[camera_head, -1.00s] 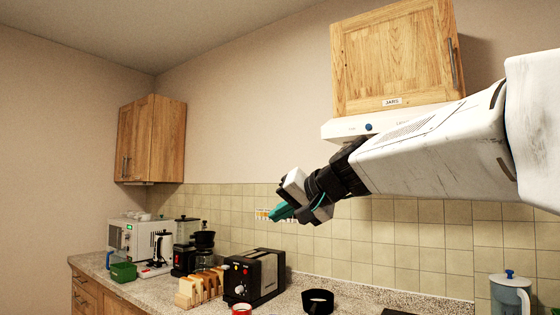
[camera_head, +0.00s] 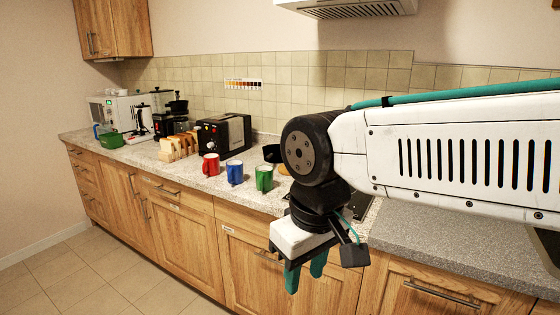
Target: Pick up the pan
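A black round item (camera_head: 271,153), perhaps the pan, stands on the counter behind the green mug. My arm covers its right side, so I cannot tell for sure what it is. My gripper (camera_head: 305,280) hangs pointing down in front of the counter's front edge, to the right of and nearer than the mugs. Its two teal fingers are apart with nothing visible between them.
A red mug (camera_head: 211,165), a blue mug (camera_head: 235,172) and a green mug (camera_head: 264,178) stand along the counter (camera_head: 420,240). A dark hob (camera_head: 358,206) is partly hidden by my arm.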

